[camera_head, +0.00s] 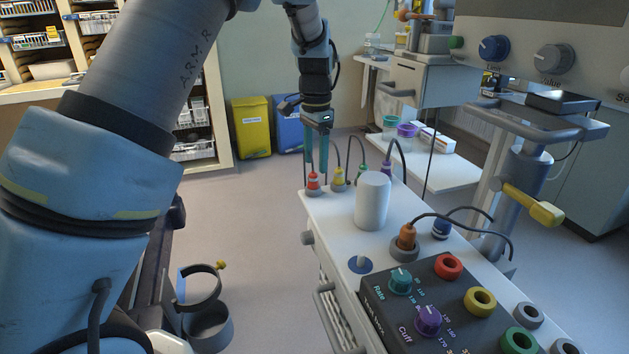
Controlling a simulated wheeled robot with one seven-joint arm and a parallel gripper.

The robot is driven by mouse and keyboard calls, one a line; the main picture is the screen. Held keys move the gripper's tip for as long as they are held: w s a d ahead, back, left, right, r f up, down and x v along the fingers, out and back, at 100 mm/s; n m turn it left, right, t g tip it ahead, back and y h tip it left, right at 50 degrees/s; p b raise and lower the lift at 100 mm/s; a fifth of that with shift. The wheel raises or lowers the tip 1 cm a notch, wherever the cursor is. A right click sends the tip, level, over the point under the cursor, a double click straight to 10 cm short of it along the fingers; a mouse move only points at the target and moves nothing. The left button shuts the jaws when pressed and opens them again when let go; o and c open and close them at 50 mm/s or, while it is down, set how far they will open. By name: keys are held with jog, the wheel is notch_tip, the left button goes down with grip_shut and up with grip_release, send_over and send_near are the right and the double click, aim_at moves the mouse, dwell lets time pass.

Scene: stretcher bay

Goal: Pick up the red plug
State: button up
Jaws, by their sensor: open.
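The red plug (313,182) stands upright at the far left corner of the white cart top (335,212), in a grey base. My gripper (316,168) points straight down just above and around it. Its two teal fingers are apart, and the plug's top shows between or just below their tips. I cannot tell whether the fingers touch it. A thin dark cable shows by the fingers.
A yellow plug (338,178) stands close right of the red one, then green (361,174) and purple (386,168) plugs with arching cables. A white cylinder (372,203) stands nearer. An orange plug (405,238) and a dark control box (425,300) are in front.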

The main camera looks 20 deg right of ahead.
aim_at(313, 173)
jog(key=shift+w+a+f+p, duration=0.15)
jog(key=shift+f+p, duration=0.3)
jog(key=shift+f, duration=0.85)
jog(key=shift+a+f+p, duration=0.1)
jog(key=shift+f+p, duration=0.35)
jog(key=shift+f, duration=0.8)
jog(key=shift+c, duration=0.2)
grip_shut()
